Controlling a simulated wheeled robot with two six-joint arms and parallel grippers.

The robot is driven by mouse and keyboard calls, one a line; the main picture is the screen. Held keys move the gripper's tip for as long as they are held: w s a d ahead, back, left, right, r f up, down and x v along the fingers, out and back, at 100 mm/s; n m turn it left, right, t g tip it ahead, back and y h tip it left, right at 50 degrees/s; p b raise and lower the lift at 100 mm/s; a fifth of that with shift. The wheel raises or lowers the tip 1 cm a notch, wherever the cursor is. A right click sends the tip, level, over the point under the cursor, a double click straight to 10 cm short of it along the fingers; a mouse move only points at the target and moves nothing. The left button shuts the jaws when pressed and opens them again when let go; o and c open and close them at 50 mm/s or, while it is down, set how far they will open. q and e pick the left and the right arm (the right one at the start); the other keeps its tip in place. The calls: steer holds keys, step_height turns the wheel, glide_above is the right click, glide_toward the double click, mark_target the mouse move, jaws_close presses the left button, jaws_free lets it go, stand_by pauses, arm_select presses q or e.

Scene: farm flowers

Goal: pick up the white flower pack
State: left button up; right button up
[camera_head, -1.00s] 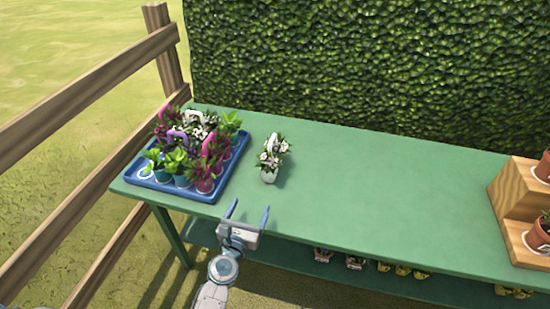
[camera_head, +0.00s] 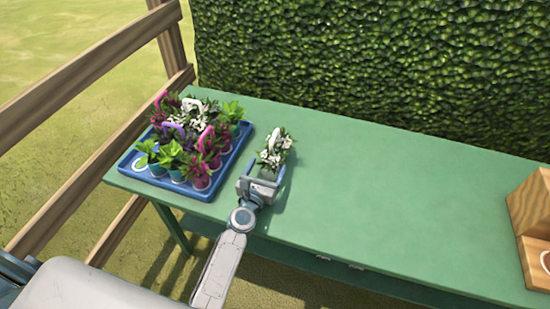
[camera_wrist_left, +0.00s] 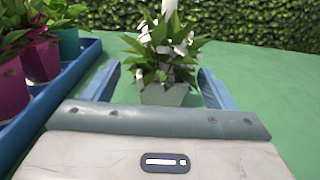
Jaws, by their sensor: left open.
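The white flower pack (camera_head: 273,152) stands upright on the green table, just right of the blue tray. It has white blooms, green leaves, a white handle and a pale pot. In the left wrist view the white flower pack (camera_wrist_left: 163,55) stands between the two blue fingers, its pot partly hidden by the gripper body. My left gripper (camera_head: 265,179) is open, its fingers on either side of the pot; it also shows in the left wrist view (camera_wrist_left: 163,88). Gaps show between the pot and both fingers. My right gripper is not in view.
A blue tray (camera_head: 128,165) holding several potted plants is close on the left of my gripper. A wooden stepped stand (camera_head: 531,207) is at the right end. The green table (camera_head: 390,200) between is clear. A hedge (camera_head: 380,60) rises behind and a wooden fence (camera_head: 90,95) stands left.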

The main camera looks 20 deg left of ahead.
mark_target(271, 163)
arm_select(q)
steer(key=w, duration=0.5)
steer(key=shift+d+f, duration=0.2)
steer(key=shift+d, duration=0.05)
steer(key=shift+w, duration=0.25)
steer(key=shift+s, duration=0.1)
steer(key=shift+c, duration=1.3)
steer(key=c, duration=1)
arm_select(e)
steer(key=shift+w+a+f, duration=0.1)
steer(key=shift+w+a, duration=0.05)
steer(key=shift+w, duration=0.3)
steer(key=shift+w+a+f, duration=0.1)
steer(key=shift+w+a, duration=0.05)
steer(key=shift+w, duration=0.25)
arm_select(q)
steer(key=shift+r, duration=0.1)
